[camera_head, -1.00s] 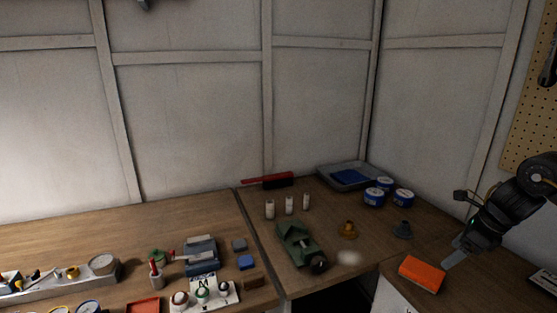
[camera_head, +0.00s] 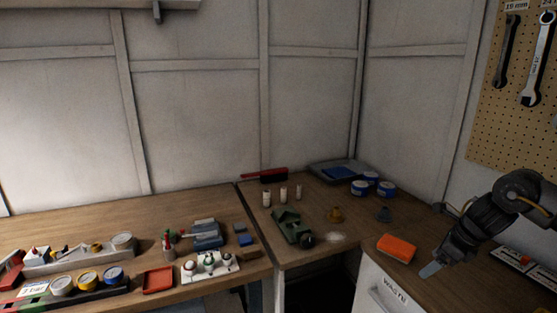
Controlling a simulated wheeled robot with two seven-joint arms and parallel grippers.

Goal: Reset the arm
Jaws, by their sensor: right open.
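My right arm comes in from the right edge, and its gripper (camera_head: 432,269) is low over the right-hand bench. The gripper is open, with nothing seen between its fingers. An orange block (camera_head: 397,248) lies on the bench just left of the gripper, apart from it. My left gripper is not in view.
Blue-and-white tins (camera_head: 360,188) and a grey tray (camera_head: 318,168) are behind. A pegboard (camera_head: 525,110) with wrenches hangs at right. Trays and jars crowd the left bench.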

